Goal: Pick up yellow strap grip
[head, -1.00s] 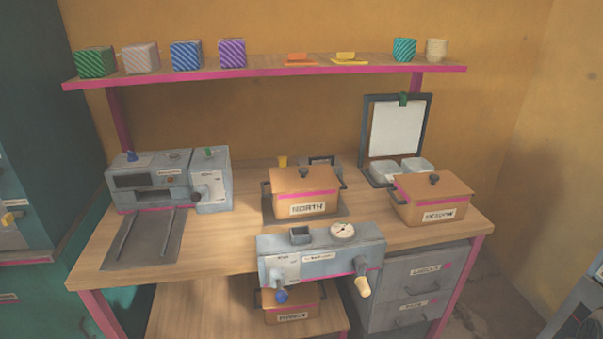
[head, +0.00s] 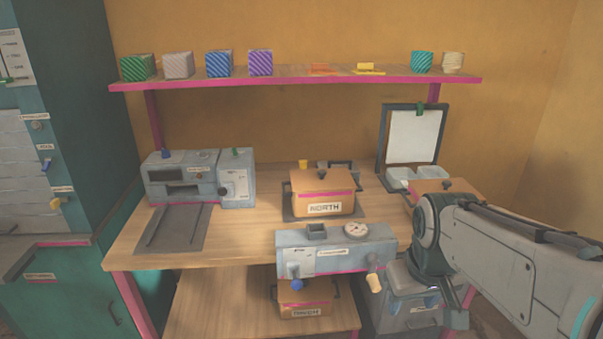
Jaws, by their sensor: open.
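A small flat yellow piece (head: 370,69), which looks like the yellow strap grip, lies on the wall shelf right of the middle. A similar orange piece (head: 322,69) lies to its left with a clear gap between them. My arm reaches in from the right edge, lower than the shelf and well apart from the yellow piece. Its jaws cannot be made out in this view.
The pink-edged shelf (head: 290,82) also holds several striped blocks and a cream cup (head: 453,62). Below, the bench carries a grey machine (head: 182,180), a NORTH pot (head: 322,190) and a framed board (head: 413,137). A gauge unit (head: 335,251) sits at the front.

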